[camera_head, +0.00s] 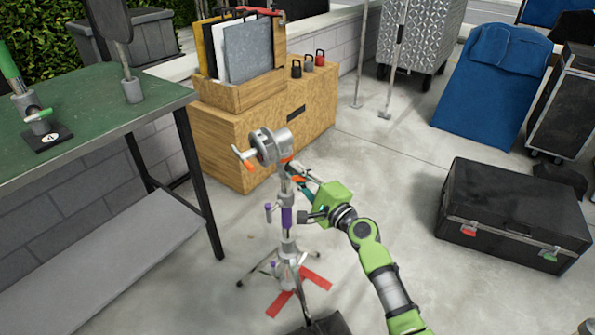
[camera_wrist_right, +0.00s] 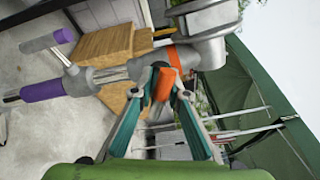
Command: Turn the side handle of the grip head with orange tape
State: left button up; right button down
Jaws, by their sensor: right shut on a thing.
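The grey grip head (camera_head: 268,147) sits on top of a metal stand (camera_head: 288,228) with purple tape on its column. It also shows in the right wrist view (camera_wrist_right: 205,52), with an orange tape band (camera_wrist_right: 175,62) around its neck. A side handle with an orange end (camera_wrist_right: 161,86) lies between the fingertips of my right gripper (camera_wrist_right: 162,78). In the head view my right gripper (camera_head: 295,174) reaches in from the right, just below the head, and is shut on that handle. Another orange-tipped handle (camera_head: 249,165) sticks out at the head's left. My left gripper is out of view.
A green table (camera_head: 90,110) with a numbered stand stands at the left. A wooden cabinet (camera_head: 250,130) stands behind the stand. A black case (camera_head: 515,215) lies at the right. Red tape (camera_head: 317,278) marks the floor by the stand's legs. Open floor lies right of the cabinet.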

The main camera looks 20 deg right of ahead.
jog(key=m+p, duration=0.2)
jog(key=m, duration=0.5)
jog(key=shift+m+p, duration=0.35)
jog(key=shift+m, duration=0.05)
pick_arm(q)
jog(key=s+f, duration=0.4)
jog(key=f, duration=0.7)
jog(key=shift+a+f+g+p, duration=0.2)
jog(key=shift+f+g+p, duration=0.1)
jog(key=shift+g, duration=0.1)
pick_arm(e)
jog(key=shift+f+m, duration=0.1)
jog(key=shift+m, duration=0.7)
jog(key=c, duration=2)
grip_release()
jog(key=shift+o, duration=0.2)
jog(key=v, duration=1.2)
jog(key=shift+s+a+f, duration=0.1)
jog(key=shift+a+f, duration=0.05)
